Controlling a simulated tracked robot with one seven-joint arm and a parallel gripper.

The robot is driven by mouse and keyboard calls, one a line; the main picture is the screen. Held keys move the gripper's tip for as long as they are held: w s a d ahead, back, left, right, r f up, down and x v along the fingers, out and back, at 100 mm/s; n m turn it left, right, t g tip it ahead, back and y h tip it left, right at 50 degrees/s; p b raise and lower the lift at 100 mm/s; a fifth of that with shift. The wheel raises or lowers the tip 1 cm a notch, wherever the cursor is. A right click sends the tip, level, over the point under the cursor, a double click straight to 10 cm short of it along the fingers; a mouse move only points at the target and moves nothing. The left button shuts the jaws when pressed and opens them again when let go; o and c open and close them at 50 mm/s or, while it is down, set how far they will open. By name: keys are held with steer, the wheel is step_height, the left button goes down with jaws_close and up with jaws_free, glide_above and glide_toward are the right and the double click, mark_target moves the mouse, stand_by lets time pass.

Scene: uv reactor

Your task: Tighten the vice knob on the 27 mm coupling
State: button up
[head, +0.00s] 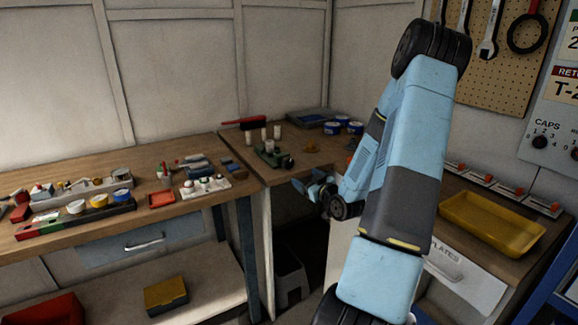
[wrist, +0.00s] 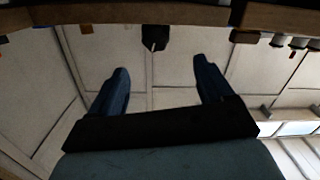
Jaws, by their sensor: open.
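A small dark green vice-like device (head: 272,157) stands near the corner of the wooden bench in the head view. Pale cylindrical pieces stand at it; I cannot make out which is the 27 mm coupling or where the knob is. My gripper (head: 306,185) is in front of the bench's front edge, lower and to the right of the green device, apart from it. In the wrist view my gripper (wrist: 161,72) is open, with nothing between its two fingers. A dark block (wrist: 154,38) shows beyond the fingertips; I cannot tell what it is.
A yellow tray (head: 491,222) lies on the right-hand counter. Blue-rimmed round containers (head: 333,127) stand behind the green device. A bench edge (wrist: 90,16) crosses the wrist view's top.

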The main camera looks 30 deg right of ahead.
mark_target(289, 164)
steer(key=shift+t, duration=0.3)
steer(key=w, duration=1.3)
steer(key=shift+w+d+f, duration=0.1)
steer(key=shift+w, duration=0.1)
steer(key=shift+c, duration=0.4)
steer(key=c, duration=0.9)
steer(key=shift+c, duration=0.2)
steer(key=shift+m, duration=0.3)
